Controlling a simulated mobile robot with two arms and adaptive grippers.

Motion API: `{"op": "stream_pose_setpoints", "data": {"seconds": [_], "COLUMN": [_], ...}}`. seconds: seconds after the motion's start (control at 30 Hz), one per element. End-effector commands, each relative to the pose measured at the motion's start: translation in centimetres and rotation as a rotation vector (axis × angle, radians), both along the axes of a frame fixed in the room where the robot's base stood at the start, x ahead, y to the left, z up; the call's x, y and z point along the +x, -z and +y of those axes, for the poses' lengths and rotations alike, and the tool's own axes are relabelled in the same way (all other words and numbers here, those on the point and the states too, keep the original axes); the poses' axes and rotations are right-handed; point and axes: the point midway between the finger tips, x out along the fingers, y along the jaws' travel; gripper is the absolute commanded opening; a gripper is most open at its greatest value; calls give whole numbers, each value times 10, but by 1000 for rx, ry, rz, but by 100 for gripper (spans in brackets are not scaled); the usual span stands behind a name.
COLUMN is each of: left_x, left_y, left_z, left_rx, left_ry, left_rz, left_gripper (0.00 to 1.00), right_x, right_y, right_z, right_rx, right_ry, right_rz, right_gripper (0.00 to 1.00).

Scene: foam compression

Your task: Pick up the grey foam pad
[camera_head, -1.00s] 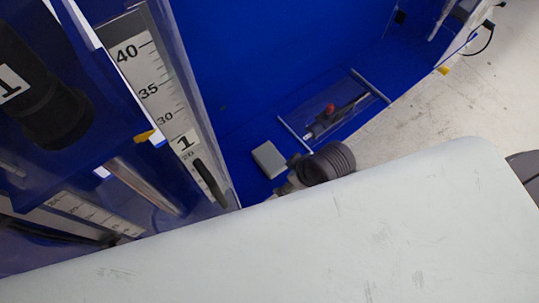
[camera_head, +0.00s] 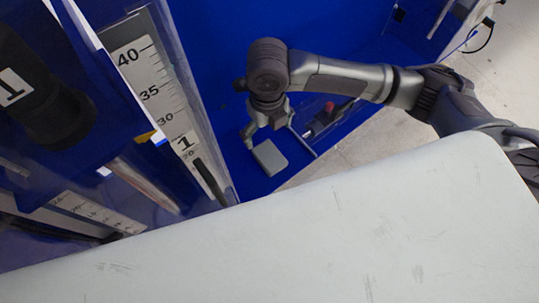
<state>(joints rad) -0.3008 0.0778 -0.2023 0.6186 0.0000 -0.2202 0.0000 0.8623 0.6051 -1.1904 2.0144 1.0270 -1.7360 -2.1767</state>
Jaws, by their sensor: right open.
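The grey foam pad (camera_head: 270,158) lies flat on the blue floor of the bay, just right of the ruled scale. It is a small, light grey rectangular block. My right gripper (camera_head: 268,134) points down at the pad's far edge, with its fingers spread and nothing between them. From this angle I cannot tell whether the fingers touch the pad. My right arm comes in from the right and hides part of the blue floor. My left gripper is not in view.
A clear panel with a white ruled scale (camera_head: 155,85) stands close left of the pad. Right of the gripper, a red-tipped device (camera_head: 325,114) lies in a frame, partly hidden by my arm. A blue wall (camera_head: 210,40) rises behind.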

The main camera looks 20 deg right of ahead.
Motion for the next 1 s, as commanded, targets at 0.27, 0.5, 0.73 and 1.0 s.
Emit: {"op": "stream_pose_setpoints", "data": {"seconds": [0.27, 0.5, 0.73, 1.0], "left_x": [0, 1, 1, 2], "left_y": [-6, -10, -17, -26], "left_z": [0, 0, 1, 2], "left_rx": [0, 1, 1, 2], "left_ry": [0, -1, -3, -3], "left_rz": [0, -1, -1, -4], "left_gripper": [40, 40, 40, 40], "right_x": [0, 1, 0, 1], "right_y": [42, 78, 95, 132], "right_z": [-3, -3, -4, -6], "right_rx": [-12, -10, -11, -11], "right_ry": [-30, -29, -29, -30], "right_rz": [11, 5, 6, 4], "right_gripper": [97, 97, 97, 97]}}
